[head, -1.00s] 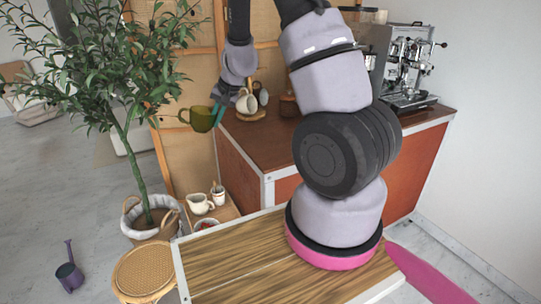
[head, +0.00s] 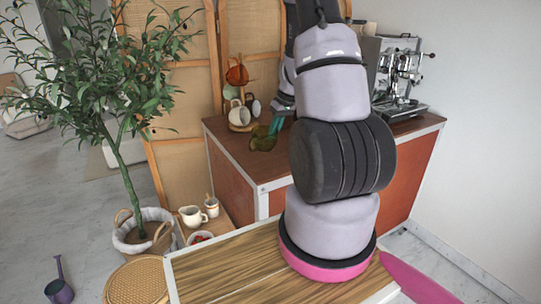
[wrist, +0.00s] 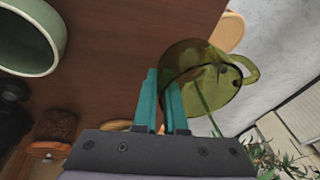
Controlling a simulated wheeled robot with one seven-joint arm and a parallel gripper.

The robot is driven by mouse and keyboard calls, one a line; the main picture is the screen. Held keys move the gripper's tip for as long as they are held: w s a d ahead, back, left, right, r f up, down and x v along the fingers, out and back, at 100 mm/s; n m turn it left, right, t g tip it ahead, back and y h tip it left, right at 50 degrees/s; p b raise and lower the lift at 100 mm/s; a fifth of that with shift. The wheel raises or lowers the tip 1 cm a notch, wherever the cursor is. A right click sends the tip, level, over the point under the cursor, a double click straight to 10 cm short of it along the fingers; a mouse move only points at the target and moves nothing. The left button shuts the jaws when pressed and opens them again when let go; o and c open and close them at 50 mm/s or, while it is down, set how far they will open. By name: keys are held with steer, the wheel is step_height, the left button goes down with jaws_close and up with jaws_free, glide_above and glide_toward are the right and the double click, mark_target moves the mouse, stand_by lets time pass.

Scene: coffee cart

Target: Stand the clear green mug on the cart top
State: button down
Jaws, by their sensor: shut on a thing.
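The clear green mug (head: 261,142) shows over the left part of the brown cart top (head: 225,133) in the head view. My gripper (head: 277,124) is shut on the mug's wall at its right side. In the wrist view the teal fingers (wrist: 165,98) pinch the wall of the green mug (wrist: 203,66), with its handle pointing right, away from them. The brown cart top (wrist: 120,70) lies behind it. I cannot tell whether the mug's base touches the cart top. My arm hides the middle of the cart in the head view.
A mug tree with hanging cups (head: 238,115) stands behind the mug at the cart's back left. An espresso machine (head: 402,75) stands at the right. A pale green-rimmed vessel (wrist: 30,40) is at the upper left of the wrist view. A potted tree (head: 125,170) stands left.

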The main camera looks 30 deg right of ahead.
steer(key=shift+f, duration=3.15)
steer(key=shift+f, duration=0.1)
steer(key=c, duration=1)
jaws_free()
steer(key=v, duration=1.2)
steer(key=s+a+r+m+t, duration=0.1)
steer(key=s+a+r, duration=0.1)
steer(key=a+r, duration=0.45)
steer(key=s+a+r+m+t, duration=0.15)
steer(key=a+r, duration=0.25)
steer(key=r, duration=0.5)
steer(key=s+a+r+m, duration=0.1)
steer(key=s+a+r, duration=0.2)
steer(key=s, duration=0.1)
steer(key=s+a+r+m+t, duration=0.1)
steer(key=s+a+r, duration=0.2)
steer(key=s+r, duration=0.1)
steer(key=s+a+r+m+t, duration=0.1)
steer(key=s+a+r, duration=0.2)
steer(key=s, duration=0.3)
steer(key=shift+s+a+r+m+h, duration=0.2)
steer(key=shift+s+r+m+h, duration=0.05)
steer(key=shift+r+m+h, duration=0.1)
